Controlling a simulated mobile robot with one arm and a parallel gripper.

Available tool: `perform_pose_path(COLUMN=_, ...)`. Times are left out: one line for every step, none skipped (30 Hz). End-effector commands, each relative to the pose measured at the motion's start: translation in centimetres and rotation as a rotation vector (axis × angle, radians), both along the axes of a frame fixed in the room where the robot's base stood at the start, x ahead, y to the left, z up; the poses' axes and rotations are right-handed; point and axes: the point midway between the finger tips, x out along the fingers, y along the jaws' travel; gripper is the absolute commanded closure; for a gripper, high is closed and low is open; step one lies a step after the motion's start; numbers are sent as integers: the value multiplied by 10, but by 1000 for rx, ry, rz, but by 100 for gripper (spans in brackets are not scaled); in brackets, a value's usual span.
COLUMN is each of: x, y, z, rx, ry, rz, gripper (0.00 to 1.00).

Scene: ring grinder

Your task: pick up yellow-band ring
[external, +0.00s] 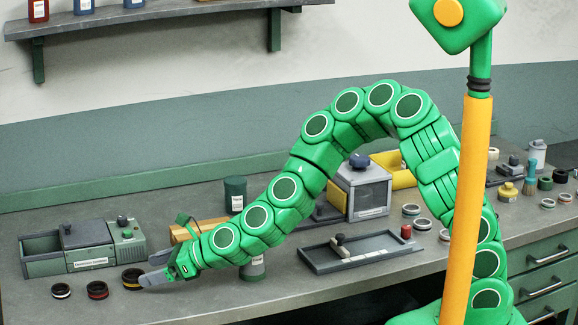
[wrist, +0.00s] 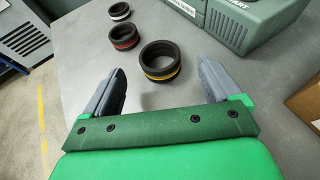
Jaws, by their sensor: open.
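The yellow-band ring (wrist: 161,62) is a black ring with a yellow stripe around it, lying flat on the grey bench. In the wrist view it sits ahead of my gripper (wrist: 158,88), in line with the gap between the two fingers and a little beyond their tips. My gripper is open and empty. In the external view the yellow-band ring (external: 132,279) lies at the front left of the bench, right by my gripper (external: 152,268); the near finger partly overlaps its right edge. Whether a finger touches it cannot be told.
A red-band ring (external: 97,290) and a white-band ring (external: 61,291) lie to the left, near the bench's front edge. A grey-green machine (external: 125,237) stands behind the rings. A cardboard-coloured box (wrist: 305,105) is at the right in the wrist view.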

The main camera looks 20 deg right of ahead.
Motion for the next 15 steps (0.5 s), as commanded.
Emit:
perform_pose_path(x=0, y=4, z=-2, rx=-1, ry=-2, rz=2, gripper=10)
perform_pose_path(x=1, y=5, z=-2, rx=-1, ry=-1, rz=3, gripper=10)
perform_pose_path(x=2, y=7, z=-3, rx=-1, ry=-1, rz=3, gripper=10)
perform_pose_path(x=2, y=8, z=-3, rx=-1, ry=-1, rz=3, gripper=10)
perform_pose_path(x=3, y=9, z=-4, rx=-1, ry=-1, rz=2, gripper=10)
perform_pose_path(x=4, y=10, z=-5, rx=-1, ry=-2, rz=2, gripper=10)
perform_pose_path(x=5, y=12, z=-5, rx=-1, ry=-2, rz=2, gripper=10)
perform_pose_path(x=6, y=14, z=-6, rx=-1, ry=-2, rz=2, gripper=10)
perform_pose_path(x=8, y=17, z=-8, rx=-2, ry=-3, rz=2, gripper=10)
perform_pose_path(x=9, y=19, z=-9, rx=-2, ry=-4, rz=2, gripper=10)
perform_pose_path(x=11, y=22, z=-11, rx=-3, ry=-4, rz=2, gripper=10)
perform_pose_path(x=12, y=26, z=-13, rx=-4, ry=-3, rz=3, gripper=10)
perform_pose_path(x=13, y=29, z=-15, rx=-5, ry=-3, rz=5, gripper=10)
perform_pose_path(x=14, y=32, z=-16, rx=-4, ry=-1, rz=4, gripper=10)
perform_pose_path(x=16, y=35, z=-18, rx=-5, ry=0, rz=4, gripper=10)
